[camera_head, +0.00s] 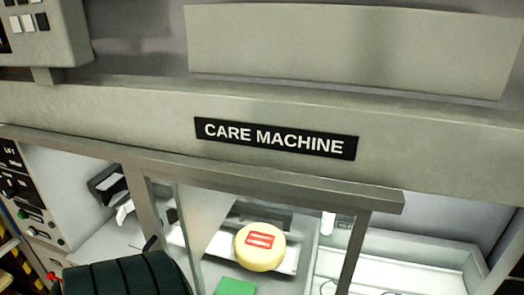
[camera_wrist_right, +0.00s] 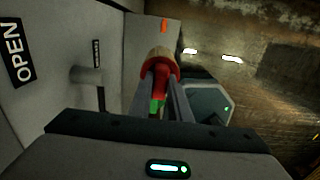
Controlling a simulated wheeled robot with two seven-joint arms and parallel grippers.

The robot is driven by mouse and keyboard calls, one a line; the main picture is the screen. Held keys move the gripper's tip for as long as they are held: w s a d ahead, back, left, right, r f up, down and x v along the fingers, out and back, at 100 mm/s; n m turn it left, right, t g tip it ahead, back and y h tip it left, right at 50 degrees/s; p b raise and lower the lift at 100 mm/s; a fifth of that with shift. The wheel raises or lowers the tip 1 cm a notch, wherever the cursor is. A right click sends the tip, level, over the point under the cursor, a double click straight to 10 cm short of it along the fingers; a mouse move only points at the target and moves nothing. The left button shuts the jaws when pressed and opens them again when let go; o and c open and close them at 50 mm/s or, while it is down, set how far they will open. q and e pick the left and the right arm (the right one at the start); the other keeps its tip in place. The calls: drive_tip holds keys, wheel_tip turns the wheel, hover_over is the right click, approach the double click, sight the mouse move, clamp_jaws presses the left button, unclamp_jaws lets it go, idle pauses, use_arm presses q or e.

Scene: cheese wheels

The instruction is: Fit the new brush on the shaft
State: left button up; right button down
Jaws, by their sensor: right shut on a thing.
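In the right wrist view my right gripper (camera_wrist_right: 161,84) is shut on a red piece with a tan, round end (camera_wrist_right: 160,60); a green part shows lower between the fingers. I take this held piece to be the brush, but its bristles are not clear. A short grey peg (camera_wrist_right: 86,75) sticks out from the pale panel on the left, apart from the held piece; I cannot tell whether it is the shaft. In the head view neither gripper is visible.
The head view shows the care machine (camera_head: 273,138), a yellow cheese wheel (camera_head: 258,258) with a red mark, a green block (camera_head: 236,287) and a dark ribbed cylinder (camera_head: 125,275). In the wrist view, an OPEN sign (camera_wrist_right: 17,52) is on the panel.

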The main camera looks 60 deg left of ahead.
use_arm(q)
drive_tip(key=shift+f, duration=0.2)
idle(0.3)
